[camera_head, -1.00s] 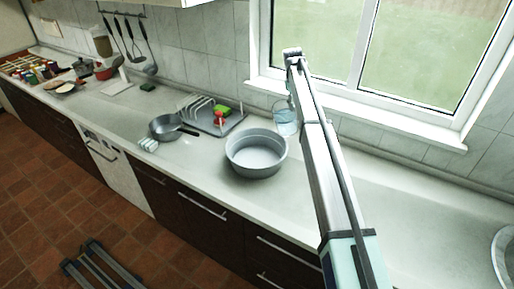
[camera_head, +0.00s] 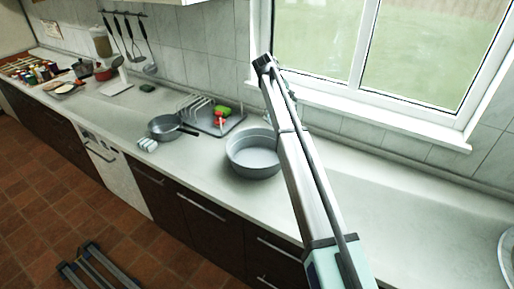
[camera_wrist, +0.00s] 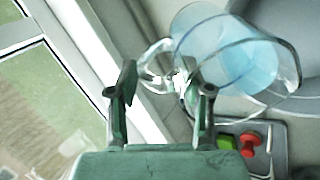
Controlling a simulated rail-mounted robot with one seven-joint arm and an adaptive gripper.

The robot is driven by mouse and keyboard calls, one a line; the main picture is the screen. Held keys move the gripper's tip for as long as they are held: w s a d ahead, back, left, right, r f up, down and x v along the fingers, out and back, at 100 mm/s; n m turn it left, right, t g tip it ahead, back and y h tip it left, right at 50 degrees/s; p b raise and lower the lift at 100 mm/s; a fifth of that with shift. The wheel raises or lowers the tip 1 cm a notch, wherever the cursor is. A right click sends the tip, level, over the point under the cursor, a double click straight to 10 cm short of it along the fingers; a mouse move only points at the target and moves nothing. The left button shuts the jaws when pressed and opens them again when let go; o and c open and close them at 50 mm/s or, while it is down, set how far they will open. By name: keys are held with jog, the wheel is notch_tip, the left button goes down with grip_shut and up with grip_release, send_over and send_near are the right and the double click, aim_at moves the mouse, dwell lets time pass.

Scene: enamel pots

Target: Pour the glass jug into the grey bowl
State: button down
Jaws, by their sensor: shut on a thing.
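The grey bowl (camera_head: 253,168) sits on the counter in the head view, left of my arm. Part of a grey round surface, likely the bowl (camera_wrist: 303,25), shows at the upper right of the wrist view. The clear glass jug (camera_wrist: 235,55) holds blue liquid and shows large in the wrist view. My gripper (camera_wrist: 167,85) is shut on the jug's handle, with the jug's body beyond the right finger. In the head view my arm hides most of the jug, near the bowl's back right. I cannot tell how far the jug tilts.
A dish rack and tray (camera_head: 236,124) with a green and a red item stand behind the bowl to the left. A dark pan (camera_head: 165,127) and a striped cloth (camera_head: 147,145) lie farther left. The window (camera_head: 400,60) is behind.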

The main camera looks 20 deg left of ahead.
jog(key=shift+s+a+r+t+h+b, duration=0.1)
jog(key=shift+s+a+t+h+b, duration=0.55)
jog(key=shift+s+t+h+b, duration=0.4)
jog(key=shift+s+a+t+b, duration=0.15)
jog(key=shift+a+t+b, duration=0.15)
jog(key=shift+t+b, duration=0.25)
jog(key=shift+s+a+f+t+h+b, duration=0.3)
jog(key=shift+f+h+b, duration=0.15)
jog(key=shift+b, duration=0.2)
jog(key=shift+s+a+f+t+h+b, duration=0.15)
jog(key=shift+s+f+t+h+b, duration=0.15)
jog(key=shift+f+b, duration=0.25)
jog(key=shift+s+a+f+t+h+b, duration=0.25)
jog(key=shift+s+a+t+h+b, duration=0.4)
jog(key=shift+b, duration=0.4)
dwell(0.6)
